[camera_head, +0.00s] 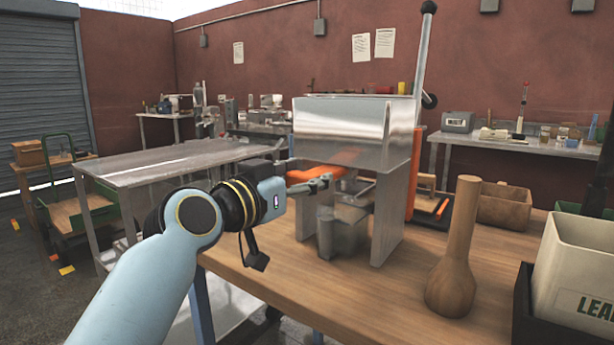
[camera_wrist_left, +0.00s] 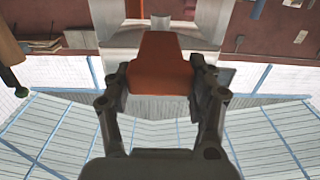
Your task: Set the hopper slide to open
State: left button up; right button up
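The metal hopper (camera_head: 350,128) stands on the wooden bench, on upright side plates. Its orange slide (camera_head: 302,175) sticks out under the hopper towards the left. In the left wrist view the orange slide (camera_wrist_left: 160,72) is a flat plate with a wide near end. My left gripper (camera_head: 322,182) is at the slide under the hopper's front edge. In the left wrist view its two fingers (camera_wrist_left: 161,78) lie along both side edges of the plate, with no clear gap. The far part of the slide is hidden under the hopper. My right gripper is out of view.
A wooden pestle-shaped tool (camera_head: 455,255) stands on the bench (camera_head: 300,285) to the right. A white labelled bin (camera_head: 575,270) is at the right edge. A tall metal lever (camera_head: 422,50) rises beside the hopper.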

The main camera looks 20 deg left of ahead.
pick_arm(q)
jog(key=o, duration=0.5)
jog(key=shift+s, duration=0.15)
jog(key=v, duration=1.2)
jog(key=shift+f, duration=0.1)
